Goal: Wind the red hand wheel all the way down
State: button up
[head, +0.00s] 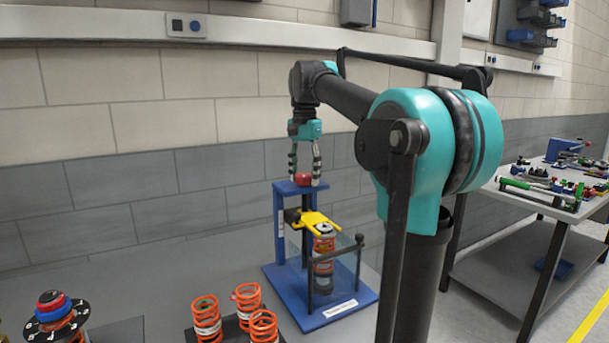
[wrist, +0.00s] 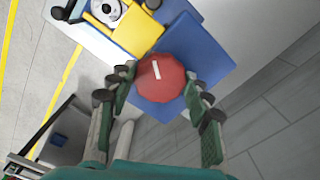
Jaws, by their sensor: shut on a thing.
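The red hand wheel (head: 303,179) sits on top of the blue spring press (head: 281,222). In the wrist view, the faceted red wheel (wrist: 161,79) has a white mark on its top. My gripper (head: 304,172) comes down on it from above, with one finger on each side. In the wrist view my gripper (wrist: 161,85) is shut on the wheel, the fingertips at its left and right sides. Below, a yellow plate (head: 315,220) sits over an orange spring (head: 324,245) standing in the press, behind a clear guard.
Several orange springs (head: 207,319) stand on a dark tray at the front of the grey bench. A black numbered dial (head: 55,312) with a red and blue knob is at the left. A second table (head: 555,205) with tools stands at the right. The wall is close behind the press.

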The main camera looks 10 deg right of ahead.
jog(key=m, duration=0.7)
jog(key=shift+m, duration=0.8)
jog(key=m, duration=0.5)
jog(key=shift+m, duration=1.5)
jog(key=shift+m, duration=1.1)
jog(key=m, duration=0.5)
jog(key=shift+m, duration=0.4)
